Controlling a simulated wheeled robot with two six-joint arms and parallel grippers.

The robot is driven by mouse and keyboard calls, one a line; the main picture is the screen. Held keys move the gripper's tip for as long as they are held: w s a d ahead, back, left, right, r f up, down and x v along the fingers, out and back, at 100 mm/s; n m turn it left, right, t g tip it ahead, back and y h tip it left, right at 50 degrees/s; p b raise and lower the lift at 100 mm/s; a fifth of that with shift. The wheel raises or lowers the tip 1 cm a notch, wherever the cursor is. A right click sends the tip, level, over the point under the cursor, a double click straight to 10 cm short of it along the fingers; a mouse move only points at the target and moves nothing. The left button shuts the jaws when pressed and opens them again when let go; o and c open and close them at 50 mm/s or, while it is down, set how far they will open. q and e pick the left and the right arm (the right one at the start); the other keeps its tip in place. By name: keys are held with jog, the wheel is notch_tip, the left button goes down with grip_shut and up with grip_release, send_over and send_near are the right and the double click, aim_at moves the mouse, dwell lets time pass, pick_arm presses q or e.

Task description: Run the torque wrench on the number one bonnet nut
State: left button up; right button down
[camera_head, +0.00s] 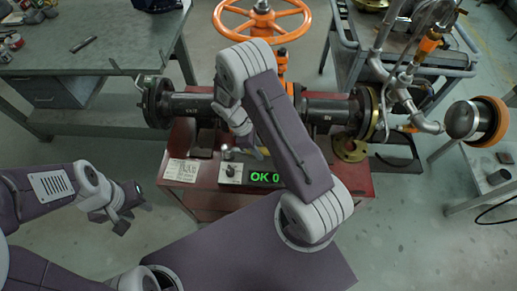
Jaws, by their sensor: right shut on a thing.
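The gate valve has an orange handwheel (262,30) on top and a dark flanged pipe body (190,104) across a red stand (205,196). My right arm covers much of its middle, and the bonnet nuts are hidden or too small to tell apart. My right gripper (243,138) is at the front of the valve body, left of my arm's purple link. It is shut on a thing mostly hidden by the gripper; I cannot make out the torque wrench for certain. My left gripper (132,207) hangs open and empty, left of the red stand.
A paper label (181,170) lies on the stand. A workbench (95,40) is at the back left, a cart (400,55) at the back right.

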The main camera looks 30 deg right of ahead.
jog(key=c, duration=1)
grip_release()
jog(key=p+v, duration=0.1)
jog(key=v, duration=0.8)
jog(key=shift+r, duration=0.1)
jog(key=s+r+m+t+y+p, duration=0.1)
jog(key=s+r+m, duration=0.2)
jog(key=m, duration=0.1)
jog(key=s+a+r+m+t+y+p, duration=0.1)
jog(key=s+r+m, duration=0.2)
jog(key=s+m, duration=0.1)
jog(key=s+a+r+m+t+y, duration=0.1)
jog(key=s+r+m+t, duration=0.1)
jog(key=s+r+m, duration=0.1)
jog(key=shift+s+a+r+m+y+p, duration=0.1)
jog(key=shift+s+a+m+y+p, duration=0.1)
jog(key=shift+s+m+y+p, duration=0.3)
